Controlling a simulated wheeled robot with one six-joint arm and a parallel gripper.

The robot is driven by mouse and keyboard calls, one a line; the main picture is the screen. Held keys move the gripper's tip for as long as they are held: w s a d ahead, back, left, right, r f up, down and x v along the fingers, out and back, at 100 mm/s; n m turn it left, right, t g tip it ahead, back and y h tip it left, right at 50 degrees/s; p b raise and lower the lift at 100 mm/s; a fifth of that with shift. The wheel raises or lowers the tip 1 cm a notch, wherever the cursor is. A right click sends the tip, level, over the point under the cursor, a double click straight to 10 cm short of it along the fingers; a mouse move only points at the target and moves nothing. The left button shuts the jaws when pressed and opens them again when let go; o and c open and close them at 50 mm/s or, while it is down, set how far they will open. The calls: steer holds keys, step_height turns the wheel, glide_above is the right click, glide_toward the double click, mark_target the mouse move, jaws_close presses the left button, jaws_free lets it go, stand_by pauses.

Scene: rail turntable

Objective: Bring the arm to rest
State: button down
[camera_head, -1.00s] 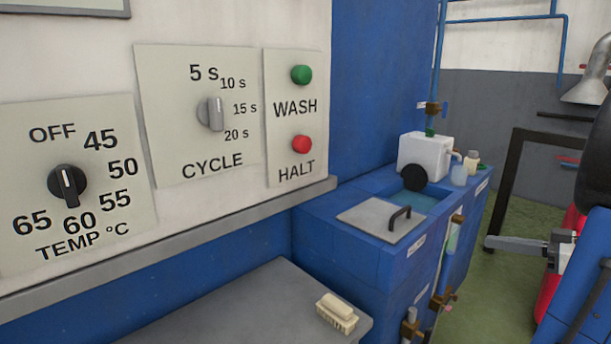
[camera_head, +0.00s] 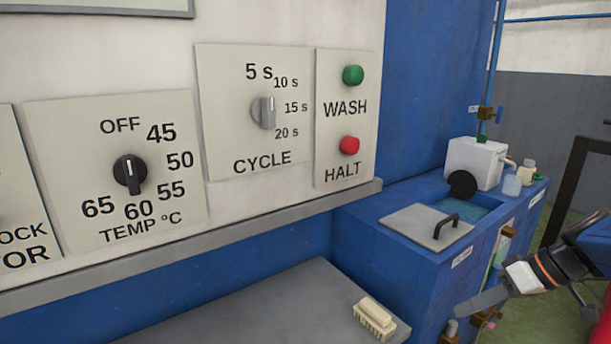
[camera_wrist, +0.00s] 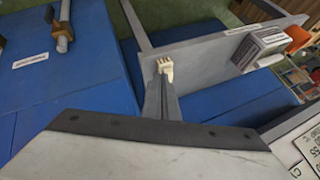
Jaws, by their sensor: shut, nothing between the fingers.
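My gripper (camera_head: 466,306) is at the lower right of the head view, in front of the blue tank unit, with its fingers pointing left. In the wrist view my gripper (camera_wrist: 161,88) has its two fingers together, with nothing between them. A cream brush (camera_head: 374,319) lies on the grey bench (camera_head: 270,310). In the wrist view the brush (camera_wrist: 165,68) appears just past the fingertips; the head view shows it apart from them, to their left.
The control panel has a TEMP knob (camera_head: 129,173), a CYCLE knob (camera_head: 263,112), a green WASH button (camera_head: 353,75) and a red HALT button (camera_head: 349,145). The blue tank unit (camera_head: 400,265) has a grey handled lid (camera_head: 415,222). A dark frame (camera_head: 566,185) stands at right.

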steer(key=s+a+f+m+t+h, duration=0.1)
steer(key=s+a+f+m+h, duration=0.1)
steer(key=s+a+h, duration=0.3)
steer(key=shift+s+m+h, duration=0.9)
steer(key=shift+s, duration=0.8)
steer(key=shift+a+f, duration=0.1)
steer(key=shift+a, duration=0.05)
